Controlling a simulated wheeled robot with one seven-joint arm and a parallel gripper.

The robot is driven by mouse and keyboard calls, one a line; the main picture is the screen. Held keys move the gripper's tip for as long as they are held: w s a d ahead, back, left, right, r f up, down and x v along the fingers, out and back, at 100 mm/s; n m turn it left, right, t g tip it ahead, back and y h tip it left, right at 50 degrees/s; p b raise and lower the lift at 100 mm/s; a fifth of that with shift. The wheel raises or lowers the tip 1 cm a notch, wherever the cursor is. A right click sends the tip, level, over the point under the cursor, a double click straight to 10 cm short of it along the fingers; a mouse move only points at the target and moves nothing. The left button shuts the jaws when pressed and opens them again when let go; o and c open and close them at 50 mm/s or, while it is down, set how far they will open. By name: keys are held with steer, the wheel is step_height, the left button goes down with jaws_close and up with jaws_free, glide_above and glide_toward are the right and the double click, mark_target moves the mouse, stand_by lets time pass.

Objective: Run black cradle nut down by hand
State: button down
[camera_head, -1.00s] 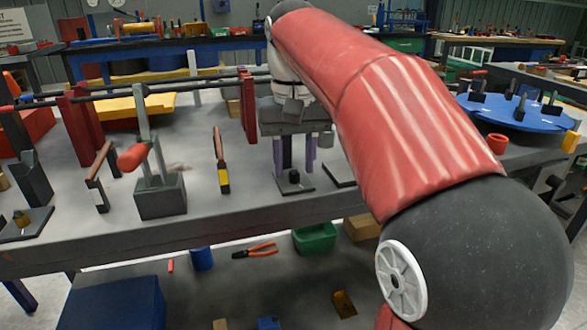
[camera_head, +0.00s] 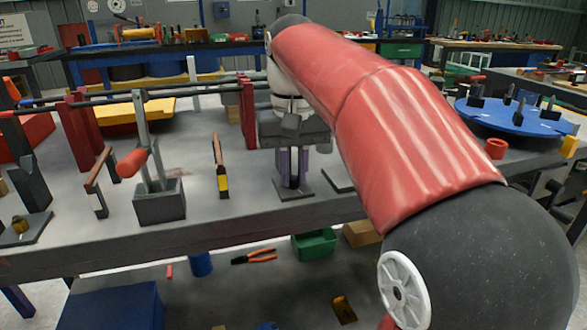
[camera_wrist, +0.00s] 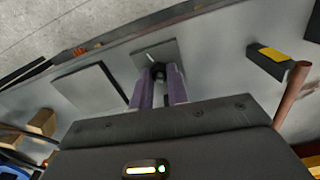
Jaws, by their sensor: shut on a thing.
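The black cradle nut (camera_wrist: 158,72) shows in the wrist view between the tips of my purple fingers, above a small grey base plate (camera_wrist: 148,54). In the head view the same plate (camera_head: 305,192) lies on the near part of the bench, and the dark nut (camera_head: 294,181) is at its middle. My gripper (camera_head: 293,173) points down over the plate, one finger on each side of the nut. It also shows in the wrist view (camera_wrist: 160,82), shut on the nut. The thread under the nut is hidden.
On the grey bench (camera_head: 240,222), a red-handled lever clamp (camera_head: 158,200) and a yellow-and-black tool (camera_head: 222,180) stand left of the plate. A dark flat plate (camera_head: 340,180) lies just right of it. Red rebar supports (camera_head: 249,113) stand behind. A blue turntable (camera_head: 520,117) is farther right.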

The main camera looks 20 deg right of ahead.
steer(key=shift+r, duration=0.1)
steer(key=shift+r+m+p, duration=0.1)
steer(key=shift+m+p, duration=0.7)
steer(key=shift+m, duration=0.3)
steer(key=m+p, duration=0.2)
steer(key=m, duration=0.7)
steer(key=shift+m+p, duration=0.35)
steer(key=shift+m, duration=0.05)
steer(key=m, duration=1.3)
steer(key=c, duration=1.4)
jaws_free()
